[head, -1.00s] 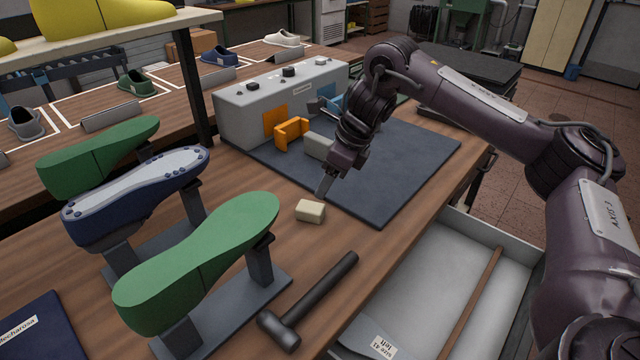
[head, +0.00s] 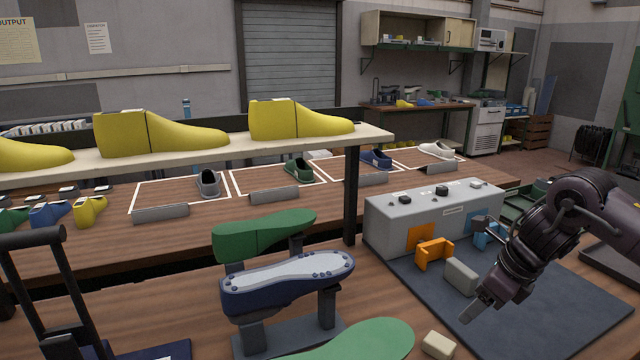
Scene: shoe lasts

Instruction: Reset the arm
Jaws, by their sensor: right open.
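My right arm comes in from the right in the head view, and its gripper (head: 478,306) hangs over the dark mat (head: 560,318). The gripper is open, with nothing seen between its fingers. A cream block (head: 438,345) lies on the bench a little below and left of the fingertips, apart from them. My left gripper is not in view.
A grey control box (head: 425,222), an orange bracket (head: 434,253) and a grey block (head: 461,277) stand near the gripper. Green (head: 262,234) and navy (head: 285,284) lasts on stands are left of it. A shelf (head: 210,152) holds yellow lasts.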

